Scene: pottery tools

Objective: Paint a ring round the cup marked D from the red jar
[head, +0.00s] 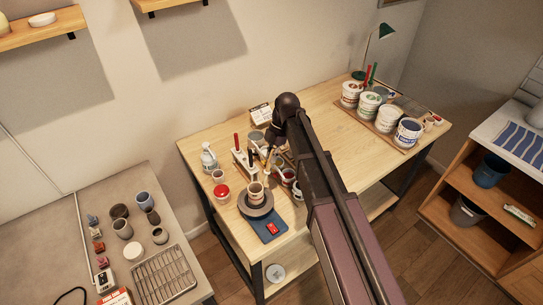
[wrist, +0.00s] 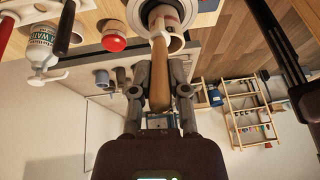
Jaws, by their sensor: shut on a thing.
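A pale cup (head: 255,190) stands on the round grey turntable (head: 262,211), whose blue base has a red switch. The cup (wrist: 182,10) shows at the top of the wrist view; I cannot read any letter on it. My gripper (wrist: 160,75) is shut on a brush with a wooden handle (wrist: 156,95). The brush's far end reaches to the cup; whether it touches is unclear. The red-topped jar (head: 221,192) stands left of the turntable, and it also shows in the wrist view (wrist: 114,43). My arm hides part of the table in the head view.
A spray bottle (head: 208,157) and a white tool rack (head: 243,166) stand close behind the turntable. Several large paint tubs (head: 369,104) stand on a board at the right. A side table (head: 105,255) with small pots is at the left.

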